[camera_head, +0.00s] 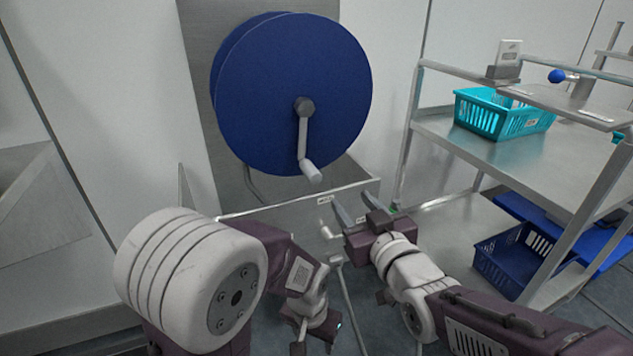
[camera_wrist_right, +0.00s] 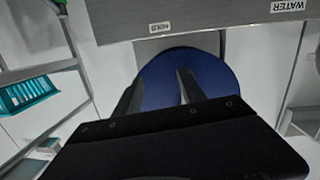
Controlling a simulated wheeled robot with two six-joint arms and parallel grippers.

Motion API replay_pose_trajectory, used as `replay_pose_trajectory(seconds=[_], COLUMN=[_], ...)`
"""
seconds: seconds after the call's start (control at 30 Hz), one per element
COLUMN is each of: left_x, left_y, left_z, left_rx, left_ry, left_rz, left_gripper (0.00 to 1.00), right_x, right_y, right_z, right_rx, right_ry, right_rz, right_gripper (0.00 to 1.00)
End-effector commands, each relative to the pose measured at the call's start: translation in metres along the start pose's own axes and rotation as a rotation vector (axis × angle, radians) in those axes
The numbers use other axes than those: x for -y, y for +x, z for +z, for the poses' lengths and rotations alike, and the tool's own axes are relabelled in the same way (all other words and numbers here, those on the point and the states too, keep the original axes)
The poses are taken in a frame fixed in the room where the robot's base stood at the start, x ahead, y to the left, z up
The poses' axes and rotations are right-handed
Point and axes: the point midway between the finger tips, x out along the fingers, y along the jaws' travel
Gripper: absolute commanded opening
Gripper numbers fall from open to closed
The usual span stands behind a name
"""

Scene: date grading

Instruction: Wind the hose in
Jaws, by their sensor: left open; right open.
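The hose reel is a large blue disc (camera_head: 265,95) on a grey wall panel in the head view. Its grey crank arm (camera_head: 303,135) hangs down from the hub to a pale handle (camera_head: 312,172). Part of the reel (camera_wrist_right: 195,65) shows beyond the fingers in the right wrist view. My right gripper (camera_head: 350,202) is open and empty, below and right of the handle and apart from it. My left gripper (camera_head: 313,344) is open, low at the picture's bottom, its fingers partly cut off. A thin grey line (camera_head: 350,300) runs down to the floor; I cannot tell whether it is hose or pipe.
A grey ledge with labels (camera_head: 270,210) lies below the reel; its edge carries a WATER label (camera_wrist_right: 288,6) in the wrist view. A metal rack (camera_head: 430,130) at right holds a teal basket (camera_head: 490,115) and a dark blue crate (camera_head: 500,262).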

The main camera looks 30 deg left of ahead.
Motion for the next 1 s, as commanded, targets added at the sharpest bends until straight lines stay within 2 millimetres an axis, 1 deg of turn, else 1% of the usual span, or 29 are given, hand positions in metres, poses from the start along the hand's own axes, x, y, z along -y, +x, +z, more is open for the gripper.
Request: replay_pose_trajectory(seconds=[0.03,0.1,0.17,0.27,0.37,0.6,0.7,0.83,1.0], left_x=[0.000,0.000,0.000,0.000,0.000,-0.001,-0.001,-0.001,-0.001], left_y=[0.006,0.007,0.007,0.005,0.000,-0.022,-0.028,-0.031,-0.030], left_z=[0.001,0.001,0.001,0.001,0.000,-0.003,-0.003,-0.003,-0.003], left_rx=[0.000,0.000,0.000,0.000,0.000,0.000,0.000,0.000,0.000], left_ry=[0.000,0.000,0.000,0.000,0.000,0.000,0.000,0.000,0.000], left_rz=[0.000,0.000,0.000,0.000,0.000,0.000,0.000,0.000,0.000], left_gripper=[0.54,0.54,0.54,0.54,0.54,0.54,0.54,0.54,0.54], right_x=[0.023,0.040,0.046,0.046,0.046,0.050,0.051,0.052,0.052], right_y=[0.002,0.002,0.002,0.003,0.014,0.063,0.079,0.090,0.092], right_z=[-0.009,-0.023,-0.028,-0.030,-0.033,-0.039,-0.040,-0.039,-0.038], right_rx=[-0.048,-0.093,-0.110,-0.112,-0.109,-0.105,-0.106,-0.108,-0.107], right_ry=[-0.007,-0.012,-0.014,-0.014,-0.014,-0.014,-0.014,-0.014,-0.014], right_rz=[-0.042,-0.076,-0.086,-0.087,-0.086,-0.085,-0.084,-0.084,-0.084], right_gripper=[0.48,0.48,0.48,0.48,0.48,0.48,0.48,0.48,0.48])
